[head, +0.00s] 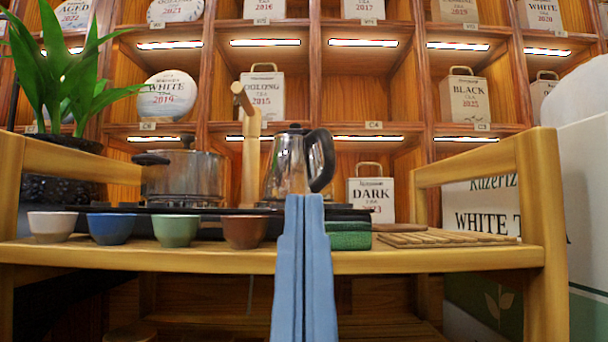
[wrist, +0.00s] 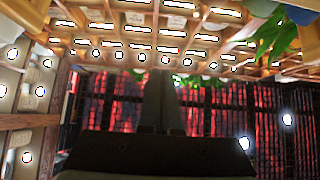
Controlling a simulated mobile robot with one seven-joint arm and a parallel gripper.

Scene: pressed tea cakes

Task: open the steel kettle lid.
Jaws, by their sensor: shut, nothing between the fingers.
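The steel kettle (head: 284,170) stands upright on the dark tray at the middle of the shelf, with a black handle (head: 321,160) on its right side. Its lid (head: 295,129) sits on top and looks closed. My gripper (head: 304,198) points up in front of the kettle, its pale blue fingers together and empty. The fingers cover part of the kettle's lower body, and I cannot tell the gap in depth between them. In the wrist view the shut gripper (wrist: 166,82) is dark, and the kettle does not show.
A steel pot (head: 183,180) stands left of the kettle. A white cup (head: 52,226), blue cup (head: 110,228), green cup (head: 176,230) and brown cup (head: 245,231) line the front. A green block (head: 350,236) and slatted mat (head: 452,239) lie right. Wooden posts (head: 541,220) bound the shelf.

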